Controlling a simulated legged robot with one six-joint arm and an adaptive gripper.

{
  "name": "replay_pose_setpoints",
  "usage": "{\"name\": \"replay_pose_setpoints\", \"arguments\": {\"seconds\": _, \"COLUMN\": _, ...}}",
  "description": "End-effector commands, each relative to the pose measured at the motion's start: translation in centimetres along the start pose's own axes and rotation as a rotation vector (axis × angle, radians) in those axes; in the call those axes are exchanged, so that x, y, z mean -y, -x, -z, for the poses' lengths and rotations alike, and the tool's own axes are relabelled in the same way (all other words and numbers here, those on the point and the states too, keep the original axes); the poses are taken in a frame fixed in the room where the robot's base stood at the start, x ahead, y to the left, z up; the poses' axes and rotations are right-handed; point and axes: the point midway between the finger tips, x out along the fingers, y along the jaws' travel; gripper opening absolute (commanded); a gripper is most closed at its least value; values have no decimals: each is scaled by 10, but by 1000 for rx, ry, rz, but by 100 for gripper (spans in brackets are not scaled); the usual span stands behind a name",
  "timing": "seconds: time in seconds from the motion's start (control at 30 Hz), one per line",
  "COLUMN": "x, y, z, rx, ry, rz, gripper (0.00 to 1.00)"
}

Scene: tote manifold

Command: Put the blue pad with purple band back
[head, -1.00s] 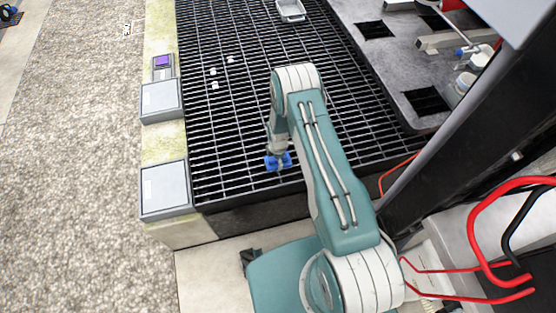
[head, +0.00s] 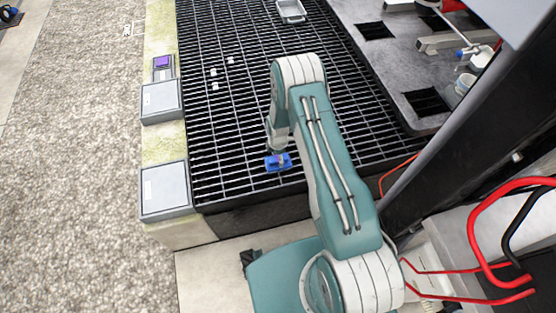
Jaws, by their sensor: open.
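My gripper (head: 279,161) is at the end of the teal and white arm, low over the near edge of the black grating. It is open. Blue shows at the gripper as a small, roughly rectangular shape with a grey part over its middle. At this size I cannot tell whether the blue is the gripper's own fingers or the blue pad. A purple square (head: 162,62) sits in a small grey holder on the left ledge, well away from the gripper.
The black grating (head: 222,130) is mostly bare. Several small white pieces (head: 214,73) lie on it, and a grey metal tray (head: 291,11) stands at the back. Two grey square plates (head: 164,188) sit on the left ledge. A dark post and red cables are at right.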

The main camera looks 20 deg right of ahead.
Motion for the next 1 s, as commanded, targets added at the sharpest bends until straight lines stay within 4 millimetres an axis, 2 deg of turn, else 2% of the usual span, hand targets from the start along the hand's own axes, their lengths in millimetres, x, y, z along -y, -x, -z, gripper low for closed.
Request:
{"name": "replay_pose_setpoints", "arguments": {"seconds": 0.03, "x": -1, "y": 12, "z": 0, "rx": 0, "ry": 0, "rz": -2, "gripper": 100}}
{"name": "replay_pose_setpoints", "arguments": {"seconds": 0.2, "x": -1, "y": 45, "z": 0, "rx": 0, "ry": 0, "rz": -3, "gripper": 100}}
{"name": "replay_pose_setpoints", "arguments": {"seconds": 0.33, "x": -1, "y": 65, "z": 0, "rx": 0, "ry": 0, "rz": -3, "gripper": 100}}
{"name": "replay_pose_setpoints", "arguments": {"seconds": 0.57, "x": -1, "y": 86, "z": 0, "rx": 0, "ry": -9, "rz": -4, "gripper": 100}}
{"name": "replay_pose_setpoints", "arguments": {"seconds": 0.63, "x": -4, "y": 102, "z": 0, "rx": 0, "ry": -36, "rz": -17, "gripper": 100}}
{"name": "replay_pose_setpoints", "arguments": {"seconds": 0.67, "x": -6, "y": 113, "z": 0, "rx": -1, "ry": -56, "rz": -25, "gripper": 100}}
{"name": "replay_pose_setpoints", "arguments": {"seconds": 0.8, "x": -10, "y": 178, "z": 0, "rx": -6, "ry": -188, "rz": -70, "gripper": 100}}
{"name": "replay_pose_setpoints", "arguments": {"seconds": 1.0, "x": 2, "y": 271, "z": 0, "rx": -26, "ry": -394, "rz": -131, "gripper": 100}}
